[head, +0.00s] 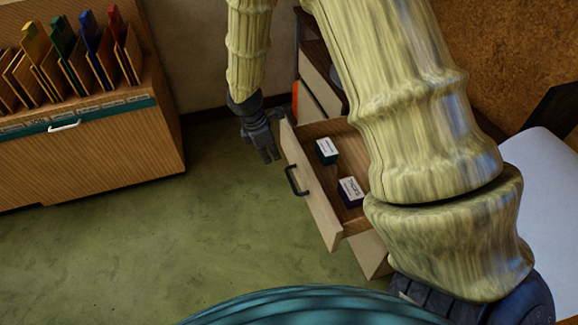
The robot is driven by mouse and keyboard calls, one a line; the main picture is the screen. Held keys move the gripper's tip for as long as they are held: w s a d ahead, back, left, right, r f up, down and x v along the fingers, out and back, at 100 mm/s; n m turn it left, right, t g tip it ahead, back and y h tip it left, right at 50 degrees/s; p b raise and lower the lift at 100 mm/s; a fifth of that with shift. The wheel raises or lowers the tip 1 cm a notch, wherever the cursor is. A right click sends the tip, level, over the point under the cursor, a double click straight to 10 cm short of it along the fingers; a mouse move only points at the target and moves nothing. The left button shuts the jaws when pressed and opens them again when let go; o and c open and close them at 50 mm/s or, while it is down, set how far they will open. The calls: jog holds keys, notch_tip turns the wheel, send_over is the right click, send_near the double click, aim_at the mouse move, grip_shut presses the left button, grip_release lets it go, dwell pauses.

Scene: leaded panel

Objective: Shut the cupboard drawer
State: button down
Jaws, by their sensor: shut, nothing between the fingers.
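The cupboard drawer (311,186) stands pulled out, with a pale front and a dark handle (297,181). Inside lie a dark green box (327,151) and a dark purple box (351,191), both with white labels. The cupboard body (318,84) shows in part behind the drawer; my arm hides much of the rest. My gripper (270,157) is shut and empty, pointing down just left of the far end of the drawer front. I cannot tell whether it touches the drawer.
A wooden file cabinet (90,150) with coloured folder tabs stands at the left. The green floor (190,240) between it and the drawer is clear. A white surface (550,190) is at the right.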

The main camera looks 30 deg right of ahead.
jog(key=shift+s+d+f+p, duration=0.3)
jog(key=shift+d+f, duration=0.75)
jog(key=shift+f, duration=0.55)
jog(key=shift+s+d+f+p, duration=0.15)
jog(key=shift+d+f+p, duration=0.2)
jog(key=shift+d+f, duration=1)
jog(key=shift+s+d+f+p, duration=0.3)
jog(key=shift+d+f, duration=0.5)
jog(key=shift+f, duration=1)
